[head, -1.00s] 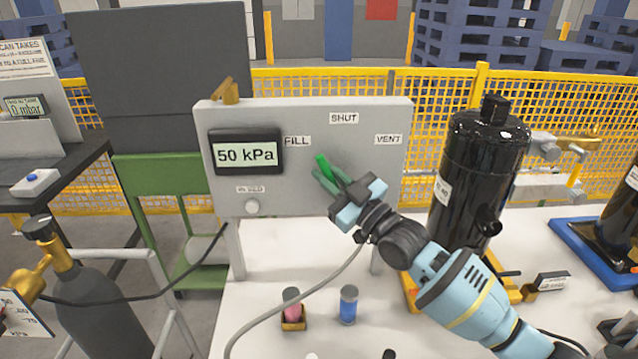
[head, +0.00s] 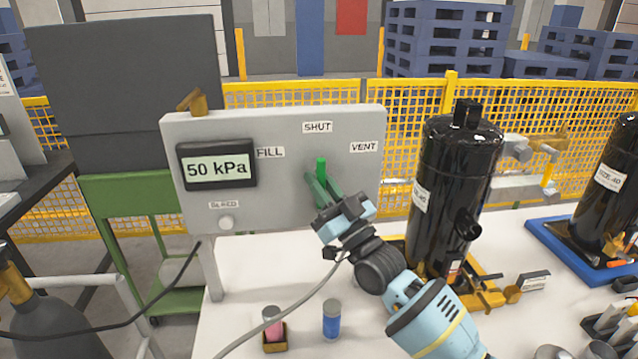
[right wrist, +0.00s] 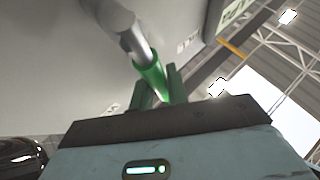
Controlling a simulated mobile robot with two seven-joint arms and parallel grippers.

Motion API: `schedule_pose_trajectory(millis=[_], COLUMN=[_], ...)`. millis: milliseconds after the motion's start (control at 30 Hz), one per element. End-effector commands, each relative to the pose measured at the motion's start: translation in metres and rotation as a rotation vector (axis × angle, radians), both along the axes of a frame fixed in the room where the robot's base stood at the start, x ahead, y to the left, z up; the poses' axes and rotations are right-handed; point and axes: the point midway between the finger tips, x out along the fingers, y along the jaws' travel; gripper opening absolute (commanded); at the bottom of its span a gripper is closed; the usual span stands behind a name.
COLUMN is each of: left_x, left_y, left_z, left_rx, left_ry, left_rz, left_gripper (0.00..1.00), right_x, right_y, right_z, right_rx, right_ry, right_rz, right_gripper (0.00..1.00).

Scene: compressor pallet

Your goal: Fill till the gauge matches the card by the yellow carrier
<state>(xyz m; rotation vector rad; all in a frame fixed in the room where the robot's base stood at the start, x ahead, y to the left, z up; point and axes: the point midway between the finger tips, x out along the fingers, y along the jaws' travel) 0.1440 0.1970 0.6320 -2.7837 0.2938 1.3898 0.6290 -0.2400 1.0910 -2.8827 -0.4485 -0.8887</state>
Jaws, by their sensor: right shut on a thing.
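The grey panel (head: 270,205) carries a gauge (head: 217,168) that reads 50 kPa, with the labels FILL, SHUT and VENT. Its green-handled lever (head: 321,170) stands about upright, pointing toward SHUT. My right gripper (head: 323,190) is shut on the lever handle; the right wrist view shows the green handle (right wrist: 152,75) between the fingers. The yellow carrier (head: 488,292) sits under a black compressor (head: 455,185). A small card (head: 534,281) stands by the carrier's right side; its writing is too small to read. My left gripper is not in view.
A bleed knob (head: 226,222) sits low on the panel. A pink-topped item in a small holder (head: 275,343) and a blue cylinder (head: 332,320) stand before the panel. A grey hose crosses the white table. A blue tray (head: 570,258) holds another black compressor (head: 606,195).

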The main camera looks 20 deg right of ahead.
Motion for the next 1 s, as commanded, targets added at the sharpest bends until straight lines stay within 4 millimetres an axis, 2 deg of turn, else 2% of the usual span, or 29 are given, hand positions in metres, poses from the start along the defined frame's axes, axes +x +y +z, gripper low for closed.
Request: schedule_pose_trajectory(millis=[200, 233, 300, 667, 1000], left_x=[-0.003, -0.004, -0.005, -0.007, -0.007], left_y=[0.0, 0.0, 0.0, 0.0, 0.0], left_z=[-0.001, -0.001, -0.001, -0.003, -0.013], left_rx=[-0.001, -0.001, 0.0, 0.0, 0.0], left_ry=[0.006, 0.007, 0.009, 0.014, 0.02], left_rz=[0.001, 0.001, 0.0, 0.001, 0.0], left_gripper=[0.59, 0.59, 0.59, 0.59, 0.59], right_x=[0.0, 0.0, 0.0, -0.005, -0.045], right_y=[0.001, 0.001, 0.001, -0.001, -0.014], right_z=[-0.001, -0.001, -0.001, -0.006, -0.036], right_rx=[-0.001, -0.001, -0.001, -0.001, -0.002], right_ry=[0.003, 0.003, 0.003, 0.004, 0.007], right_rz=[0.001, 0.001, 0.001, 0.0, 0.0], right_gripper=[0.0, 0.19, 0.25, 0.25, 0.25])
